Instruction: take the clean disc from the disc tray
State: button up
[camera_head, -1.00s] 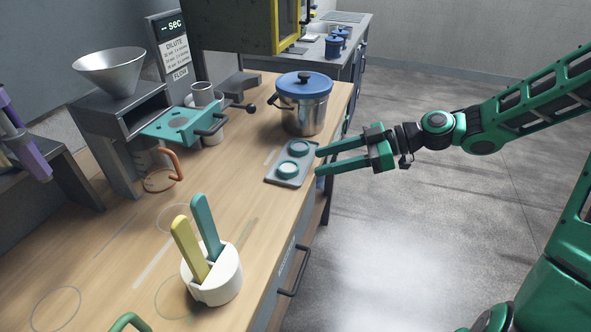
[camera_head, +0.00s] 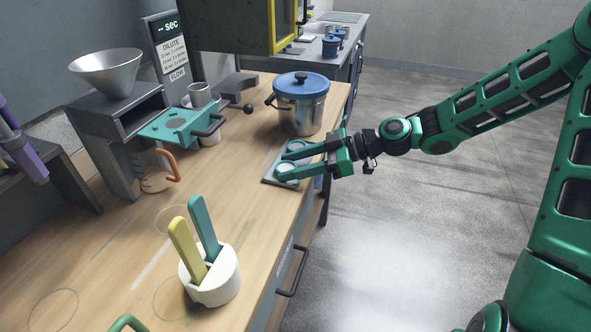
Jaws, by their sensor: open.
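The disc tray (camera_head: 270,179) is a small grey plate near the right edge of the wooden counter. The far disc (camera_head: 296,145) shows behind my upper finger. The near disc (camera_head: 285,168) is partly hidden between my fingers. I cannot tell which disc is clean. My gripper (camera_head: 279,167) is open and reaches over the tray from the right, with its fingers on either side of the near disc. I cannot tell whether they touch it.
A steel pot with a blue lid (camera_head: 300,103) stands just behind the tray. A white holder (camera_head: 223,279) with a yellow and a teal handle stands in front. A teal plate fixture (camera_head: 178,127) is at the left. Counter between them is mostly clear.

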jog(key=c, duration=0.7)
jog(key=shift+o, duration=0.2)
